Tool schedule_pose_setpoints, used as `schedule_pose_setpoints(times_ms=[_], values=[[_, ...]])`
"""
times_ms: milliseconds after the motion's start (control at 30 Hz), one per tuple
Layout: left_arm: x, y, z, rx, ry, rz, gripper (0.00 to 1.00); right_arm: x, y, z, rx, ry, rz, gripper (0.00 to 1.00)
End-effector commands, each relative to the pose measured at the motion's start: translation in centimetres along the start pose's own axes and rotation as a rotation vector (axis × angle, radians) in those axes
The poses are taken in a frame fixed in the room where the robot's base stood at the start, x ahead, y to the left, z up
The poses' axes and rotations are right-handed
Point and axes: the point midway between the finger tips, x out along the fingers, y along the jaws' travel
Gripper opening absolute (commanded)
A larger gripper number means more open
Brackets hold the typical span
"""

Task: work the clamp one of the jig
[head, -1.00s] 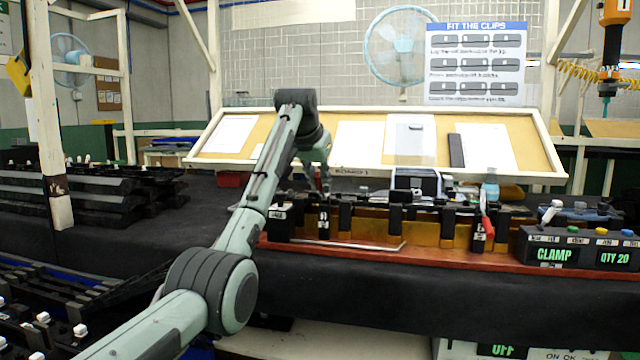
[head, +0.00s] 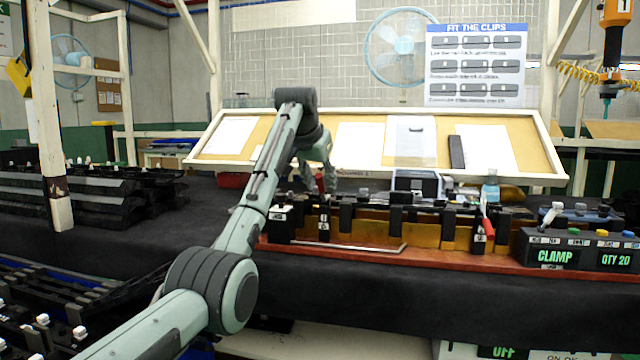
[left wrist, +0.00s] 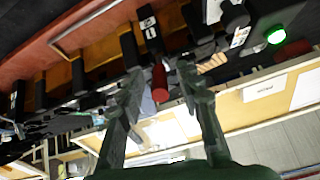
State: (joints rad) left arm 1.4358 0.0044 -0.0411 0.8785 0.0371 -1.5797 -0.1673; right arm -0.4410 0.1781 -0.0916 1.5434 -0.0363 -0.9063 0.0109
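The jig (head: 370,252) is a long reddish base with black posts and orange-brown blocks. A clamp (head: 323,224) with a white label stands near its left end. Its red handle (head: 320,184) points up, and the handle (left wrist: 160,80) also shows in the left wrist view. A second clamp with a red handle (head: 487,224) is farther right. My left gripper (head: 318,165) is above the left clamp. In the left wrist view its fingers (left wrist: 158,75) are apart, with the red handle between their tips and gaps beside it. My right gripper is out of view.
A black box marked CLAMP (head: 556,256) stands at the jig's right. A slanted board with papers (head: 360,147) rises behind. A bottle (head: 490,187) stands behind the jig. A green light (left wrist: 275,35) glows in the left wrist view. Dark table is clear in front.

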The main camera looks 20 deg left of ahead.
Motion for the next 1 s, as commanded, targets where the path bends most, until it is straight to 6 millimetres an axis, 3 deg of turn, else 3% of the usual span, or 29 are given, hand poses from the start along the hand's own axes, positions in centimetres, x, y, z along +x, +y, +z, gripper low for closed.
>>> schedule_pose_setpoints(times_ms=[500, 700, 1000], values=[[-9.7, 0.0, -0.1, 0.0, 0.003, -0.001, 0.35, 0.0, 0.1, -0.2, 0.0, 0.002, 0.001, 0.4], [-11.4, 0.0, 0.0, 0.0, 0.0, -0.001, 0.35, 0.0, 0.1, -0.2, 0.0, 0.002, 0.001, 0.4], [-11.6, 0.0, 0.0, 0.0, 0.0, -0.001, 0.35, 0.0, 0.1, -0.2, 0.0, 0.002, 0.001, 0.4]])
